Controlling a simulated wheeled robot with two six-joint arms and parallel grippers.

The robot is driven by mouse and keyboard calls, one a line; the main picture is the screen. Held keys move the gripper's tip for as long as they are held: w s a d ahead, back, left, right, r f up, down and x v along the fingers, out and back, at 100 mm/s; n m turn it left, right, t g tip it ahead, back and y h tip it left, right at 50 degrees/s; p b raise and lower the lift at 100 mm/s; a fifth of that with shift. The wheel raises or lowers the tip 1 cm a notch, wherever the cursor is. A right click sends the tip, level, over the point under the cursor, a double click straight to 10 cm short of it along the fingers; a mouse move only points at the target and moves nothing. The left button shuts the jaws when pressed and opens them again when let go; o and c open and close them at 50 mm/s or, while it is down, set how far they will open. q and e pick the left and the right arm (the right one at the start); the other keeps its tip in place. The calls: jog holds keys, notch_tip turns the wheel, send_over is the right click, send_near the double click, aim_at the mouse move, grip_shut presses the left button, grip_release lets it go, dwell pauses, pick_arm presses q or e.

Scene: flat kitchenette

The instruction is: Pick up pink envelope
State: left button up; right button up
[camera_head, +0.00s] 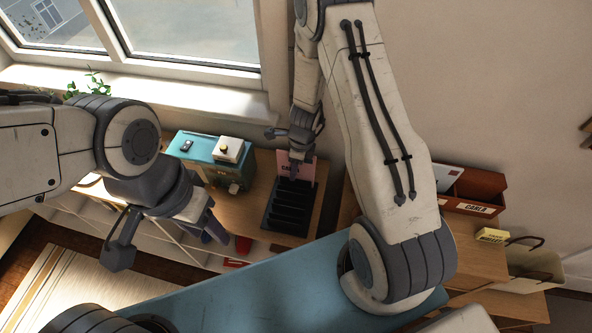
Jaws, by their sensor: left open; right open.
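The pink envelope (309,172) stands upright in the back of a black slotted rack (289,214) on the wooden surface. Dark lettering shows on its front, partly hidden. My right gripper (299,158) reaches down from above to the envelope's upper part. It is open and covers some of the envelope; I cannot tell whether its fingers touch it. My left gripper (210,228) is open and empty, to the left of the rack and apart from it.
A teal box (206,152) with small items on top stands left of the rack. A red-brown organizer (478,188) labelled Carla, a yellow box (491,235) and a beige bag (535,267) are at the right. A window and wall close off the back.

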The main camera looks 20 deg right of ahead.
grip_shut()
jog(key=s+d+r, duration=0.7)
jog(key=d+r, duration=0.2)
jog(key=r, duration=0.2)
jog(key=shift+d, duration=0.15)
